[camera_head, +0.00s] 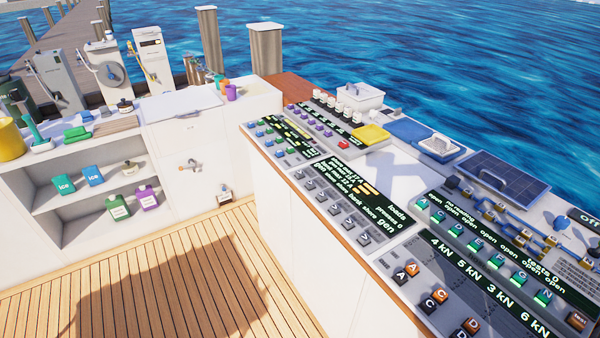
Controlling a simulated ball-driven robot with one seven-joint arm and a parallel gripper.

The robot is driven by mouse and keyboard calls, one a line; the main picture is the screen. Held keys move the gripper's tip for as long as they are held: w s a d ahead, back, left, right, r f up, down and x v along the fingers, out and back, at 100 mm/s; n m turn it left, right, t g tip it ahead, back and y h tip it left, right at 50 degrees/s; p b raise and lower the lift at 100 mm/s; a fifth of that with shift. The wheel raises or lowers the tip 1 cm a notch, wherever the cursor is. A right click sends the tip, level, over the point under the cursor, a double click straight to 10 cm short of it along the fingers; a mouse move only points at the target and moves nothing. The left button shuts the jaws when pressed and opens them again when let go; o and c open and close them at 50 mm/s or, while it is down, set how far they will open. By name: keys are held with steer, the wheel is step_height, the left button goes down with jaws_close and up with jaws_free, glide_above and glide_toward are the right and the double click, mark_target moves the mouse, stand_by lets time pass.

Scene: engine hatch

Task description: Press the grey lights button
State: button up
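The control console (385,263) runs along the right side, with several button panels on its top. A row of grey buttons (334,209) lies along the near edge of the panel with a dark display (350,178) that reads "loads", "presses 0" and "gen". The labels on the grey buttons are too small to read, so I cannot tell which is the lights button. My gripper is not in view.
A right-hand panel has green buttons (472,245), orange and black buttons (412,269) and kN readouts. A yellow block (370,134) and white basket (358,97) stand at the console's back. White shelves (75,212) stand left. The wooden deck (190,285) is clear.

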jaws_close()
stand_by(1.5)
